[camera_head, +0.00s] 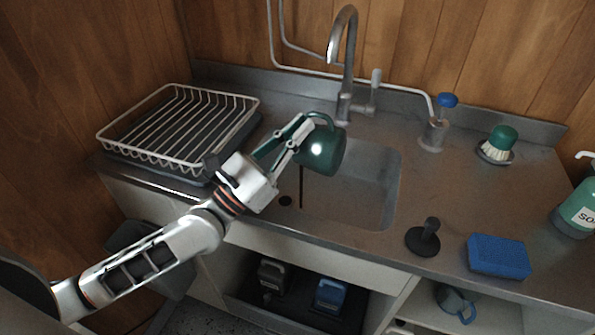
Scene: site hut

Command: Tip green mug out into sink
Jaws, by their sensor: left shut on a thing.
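My left gripper (297,136) is shut on the green mug (328,152) and holds it above the sink (368,190). The mug is tilted well over, with its handle at the top. Its opening is turned away, so its inside is hidden. A thin dark stream (301,188) runs straight down from beneath the mug into the basin, close to the drain hole (285,201). My right gripper is not in view.
A tall tap (348,65) stands behind the sink. A wire dish rack (180,125) is at the left. A black plunger-shaped stopper (424,240), a blue sponge (498,257), a green-topped brush (500,143) and a soap bottle (578,210) stand at the right.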

